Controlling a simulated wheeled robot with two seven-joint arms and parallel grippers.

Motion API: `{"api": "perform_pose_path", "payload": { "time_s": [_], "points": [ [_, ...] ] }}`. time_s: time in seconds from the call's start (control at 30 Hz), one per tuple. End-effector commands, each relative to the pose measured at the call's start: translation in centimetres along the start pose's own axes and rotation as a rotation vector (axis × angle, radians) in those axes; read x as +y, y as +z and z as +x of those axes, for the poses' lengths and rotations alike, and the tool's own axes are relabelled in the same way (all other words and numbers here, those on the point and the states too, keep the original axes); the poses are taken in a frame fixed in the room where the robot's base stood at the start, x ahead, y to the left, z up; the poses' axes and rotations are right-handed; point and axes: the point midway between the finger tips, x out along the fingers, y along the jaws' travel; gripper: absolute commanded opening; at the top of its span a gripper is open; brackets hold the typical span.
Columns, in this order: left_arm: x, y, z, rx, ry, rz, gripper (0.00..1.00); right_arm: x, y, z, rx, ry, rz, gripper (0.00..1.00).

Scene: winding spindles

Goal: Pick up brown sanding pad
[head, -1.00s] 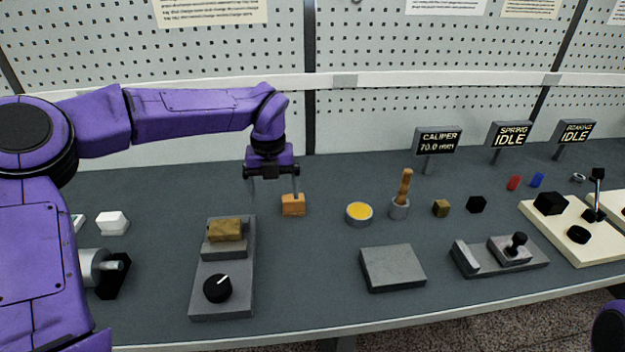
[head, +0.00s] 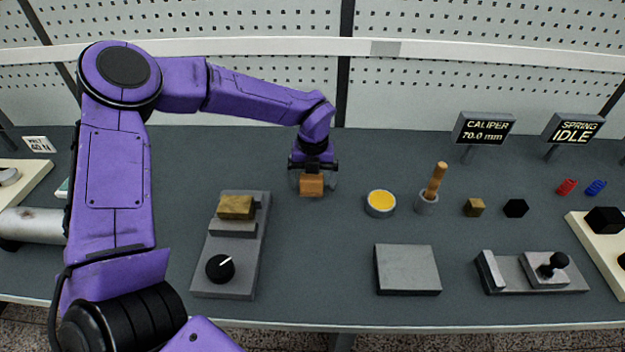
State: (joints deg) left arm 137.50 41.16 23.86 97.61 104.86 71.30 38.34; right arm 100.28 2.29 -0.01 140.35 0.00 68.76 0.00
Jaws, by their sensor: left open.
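The brown sanding pad, which I take to be the orange-brown block (head: 311,187), stands on the dark bench top toward the back, near the middle of the head view. My left gripper (head: 313,184) points down directly over it. Its jaws are open, with one finger on the left side of the block and one on the right. The gripper body hides the top of the block. I cannot tell whether the fingers touch it. My right gripper is out of view.
A grey fixture (head: 244,265) with a black knob and a yellow-brown block (head: 236,207) stands left of the pad. A yellow-filled round dish (head: 381,203), a cup with a wooden stick (head: 428,202) and a brown cube (head: 474,207) stand to the right. A grey plate (head: 408,269) lies in front.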

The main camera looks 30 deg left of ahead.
Motion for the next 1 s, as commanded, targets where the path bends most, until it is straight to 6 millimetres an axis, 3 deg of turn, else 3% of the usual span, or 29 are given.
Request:
{"api": "perform_pose_path", "payload": {
  "time_s": [0.27,0.4,0.43,0.77,1.0],
  "points": [
    [-0.1,0.0,0.5,-0.001,-0.001,0.001,0.90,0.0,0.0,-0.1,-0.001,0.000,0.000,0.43],
    [-0.1,0.0,0.5,0.000,-0.001,0.001,0.45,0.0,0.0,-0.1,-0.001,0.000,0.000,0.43],
    [-0.1,0.0,0.5,-0.001,-0.001,0.001,0.38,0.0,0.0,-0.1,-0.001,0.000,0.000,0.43],
    [-0.1,0.0,-0.2,-0.002,-0.003,0.000,0.38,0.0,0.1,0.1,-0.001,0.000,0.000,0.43],
    [-0.1,0.1,-5.7,-0.005,-0.004,0.001,0.38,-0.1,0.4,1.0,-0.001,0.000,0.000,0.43]
  ]
}}
